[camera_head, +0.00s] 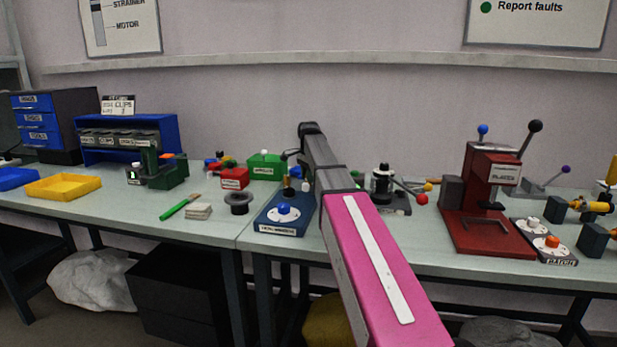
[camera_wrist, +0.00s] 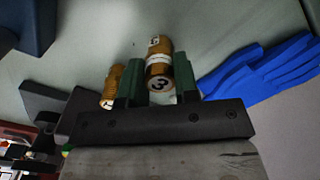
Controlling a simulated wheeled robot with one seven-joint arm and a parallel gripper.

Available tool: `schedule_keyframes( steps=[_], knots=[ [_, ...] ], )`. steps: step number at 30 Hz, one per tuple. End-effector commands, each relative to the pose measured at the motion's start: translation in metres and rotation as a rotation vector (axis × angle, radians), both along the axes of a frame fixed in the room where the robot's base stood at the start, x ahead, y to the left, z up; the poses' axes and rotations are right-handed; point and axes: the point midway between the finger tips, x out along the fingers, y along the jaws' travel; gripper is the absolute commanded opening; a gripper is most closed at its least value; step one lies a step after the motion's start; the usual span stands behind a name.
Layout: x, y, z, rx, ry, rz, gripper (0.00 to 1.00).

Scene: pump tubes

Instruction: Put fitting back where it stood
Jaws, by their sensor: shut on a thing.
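In the wrist view the fitting (camera_wrist: 158,48) is a short brass-coloured cylinder with a white band and a dark mark on its near end. It lies between the two green fingers of my gripper (camera_wrist: 158,76), which is shut on it. A second brass piece, ribbed (camera_wrist: 110,90), shows just left of the left finger, partly hidden by it. In the head view my pink arm reaches over the bench and its dark end hides most of the gripper and the fitting. I cannot tell whether the fitting touches the surface.
A blue glove (camera_wrist: 260,70) lies right of the fingers. In the head view a blue box with a white dial (camera_head: 283,214) stands left of my arm, and a red press (camera_head: 487,210) stands to the right. A green box (camera_head: 266,166) and black ring (camera_head: 239,203) are further left.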

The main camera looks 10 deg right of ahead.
Motion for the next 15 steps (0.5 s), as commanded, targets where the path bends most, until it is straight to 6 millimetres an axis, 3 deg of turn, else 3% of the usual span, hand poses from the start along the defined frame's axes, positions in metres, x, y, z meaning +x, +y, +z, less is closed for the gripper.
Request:
schedule_keyframes(
  steps=[11, 12, 13, 15],
  knots=[
    [0.0002, 0.0002, -0.0044, 0.0, 0.0, 0.0, 0.01],
    [0.0002, 0.0002, -0.004, 0.0, 0.0, 0.0, 0.41],
    [0.0004, 0.0002, -0.004, 0.0, 0.0, 0.0, 0.51],
    [0.0002, 0.0002, -0.0039, 0.0, 0.0, 0.0, 0.54]
  ],
)
